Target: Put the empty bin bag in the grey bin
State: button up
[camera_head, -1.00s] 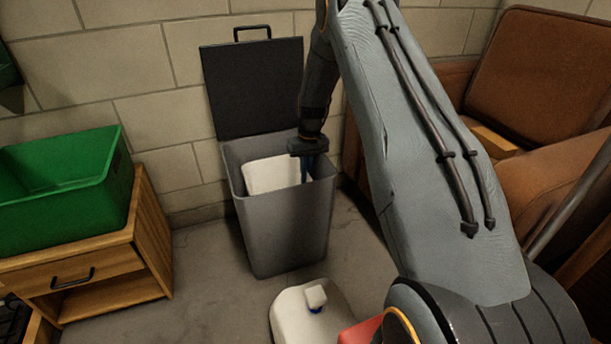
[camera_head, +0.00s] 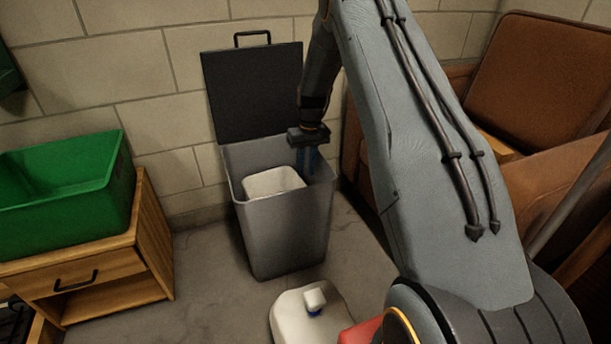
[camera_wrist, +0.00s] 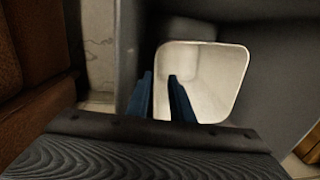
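The grey bin (camera_head: 285,238) stands on the floor against the wall, its dark lid (camera_head: 255,92) up. The empty bin bag (camera_head: 272,182), a pale, box-shaped, open-topped liner, is inside the bin, toward the left of its opening. Its lower part is hidden by the bin's front wall. My gripper (camera_head: 307,170) points down over the right part of the bin opening. In the wrist view the two blue fingers of the gripper (camera_wrist: 160,84) are apart with a gap between them. The bag's pale interior (camera_wrist: 215,75) shows below and beside them, and nothing is visibly pinched.
A green crate (camera_head: 62,195) sits on a wooden drawer unit (camera_head: 100,265) at left. A white jug (camera_head: 300,318) and a red object (camera_head: 360,331) are on the floor in front. A brown armchair (camera_head: 545,80) stands at right.

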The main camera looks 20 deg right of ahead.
notch_tip(320, 180, up, 8)
jog(key=f+p, duration=0.1)
jog(key=p, duration=0.1)
jog(key=s+a+r+n, duration=0.1)
jog(key=s+a+r, duration=0.45)
jog(key=a, duration=0.35)
jog(key=s+a+r+n, duration=0.1)
jog(key=s+a+r, duration=0.3)
jog(key=s+a, duration=0.35)
jog(key=s+a+r+n, duration=0.1)
jog(key=s+a+r, duration=0.4)
jog(key=a, duration=0.4)
jog(key=s+a+r+n, duration=0.1)
jog(key=s+a, duration=0.2)
jog(key=s, duration=1.1)
jog(key=s+a+r+n, duration=0.1)
jog(key=s+a+n, duration=0.1)
jog(key=s, duration=1.2)
jog(key=shift+a+r+y, duration=0.3)
jog(key=shift+a+r, duration=0.1)
jog(key=shift+a, duration=0.15)
